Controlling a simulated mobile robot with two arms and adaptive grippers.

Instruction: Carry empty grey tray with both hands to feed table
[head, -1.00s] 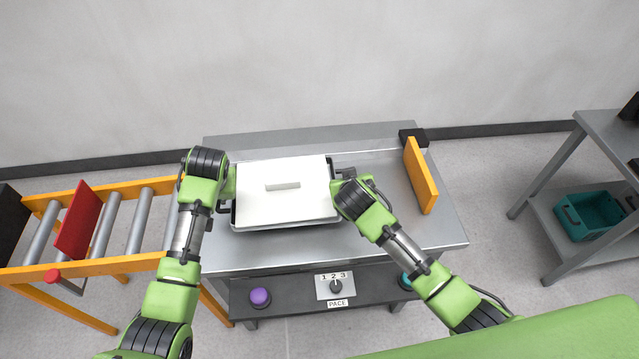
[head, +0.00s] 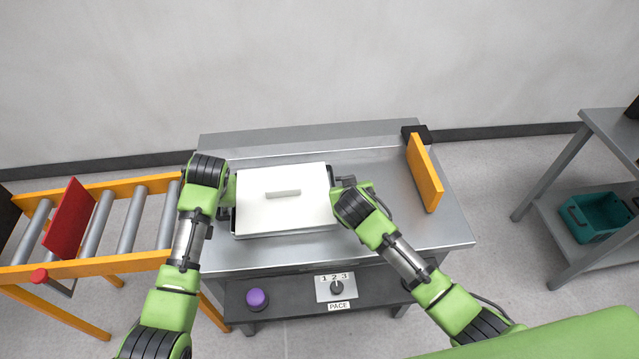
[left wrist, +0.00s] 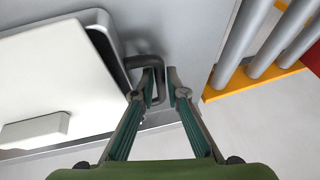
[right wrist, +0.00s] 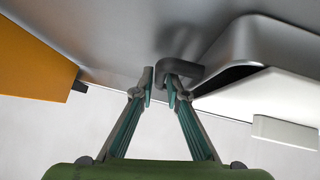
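The grey tray (head: 290,233) is level at the middle of the steel table (head: 420,235). A flat white plate (head: 300,208) with a light bar on top covers most of it. The tray's inside is hidden. My left gripper (head: 230,190) is at the tray's left handle; in the left wrist view its narrowed fingers (left wrist: 163,84) straddle the dark handle loop (left wrist: 144,60). My right gripper (head: 344,186) is at the right handle; in the right wrist view its narrowed fingers (right wrist: 160,85) meet the outer part of the loop (right wrist: 188,74). Both appear shut on the handles.
An orange stop plate (head: 424,172) stands on the table's right part. A roller conveyor (head: 125,225) with a red plate (head: 72,217) adjoins at left. A purple button (head: 257,298) and a pace dial (head: 337,287) sit below the front edge. A shelf with a teal crate (head: 595,216) is at right.

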